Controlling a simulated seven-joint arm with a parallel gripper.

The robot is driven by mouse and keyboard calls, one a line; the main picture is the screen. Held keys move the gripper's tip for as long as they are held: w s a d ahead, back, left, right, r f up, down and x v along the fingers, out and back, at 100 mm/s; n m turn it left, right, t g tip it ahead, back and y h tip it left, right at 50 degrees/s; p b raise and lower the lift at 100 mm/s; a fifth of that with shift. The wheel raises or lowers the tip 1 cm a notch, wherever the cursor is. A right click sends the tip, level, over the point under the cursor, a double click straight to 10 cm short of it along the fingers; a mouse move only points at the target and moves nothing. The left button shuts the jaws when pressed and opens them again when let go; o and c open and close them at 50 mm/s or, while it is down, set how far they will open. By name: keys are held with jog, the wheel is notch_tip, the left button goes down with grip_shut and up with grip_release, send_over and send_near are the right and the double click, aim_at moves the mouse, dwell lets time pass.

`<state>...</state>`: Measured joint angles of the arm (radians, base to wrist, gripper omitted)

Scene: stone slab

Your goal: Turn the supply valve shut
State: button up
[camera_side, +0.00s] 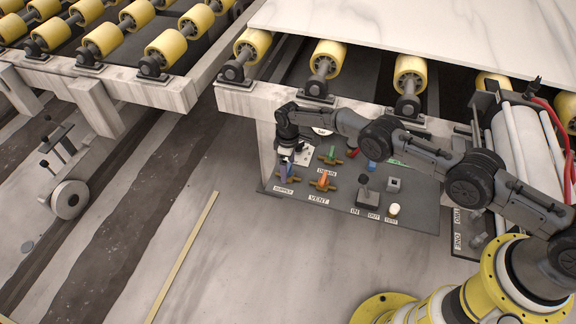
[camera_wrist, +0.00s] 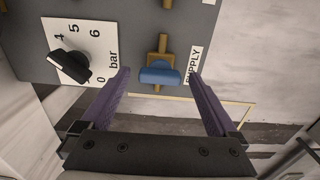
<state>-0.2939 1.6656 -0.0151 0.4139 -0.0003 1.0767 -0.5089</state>
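The supply valve (camera_wrist: 160,75) has a blue handle on a brass body, beside a SUPPLY label, in the wrist view. Its handle appears to lie across the brass body. My gripper (camera_wrist: 160,73) is open, with one purple finger on each side of the blue handle and a visible gap to both. Nothing is held. In the side view my gripper (camera_side: 286,168) points down over the left end of the grey control panel (camera_side: 400,213), by the SUPPLY label (camera_side: 284,190). It hides most of the supply valve there.
Right of the gripper stand the orange-handled vent valve (camera_side: 323,181) and green-handled drain valve (camera_side: 332,156). A black selector knob (camera_wrist: 69,66) on a bar scale is close by the left finger. A lever (camera_side: 364,185) and a pale button (camera_side: 394,209) are farther right.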

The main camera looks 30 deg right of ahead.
jog(key=shift+r, duration=0.15)
notch_tip(320, 180, up, 14)
jog(key=shift+f, duration=0.25)
dwell(0.5)
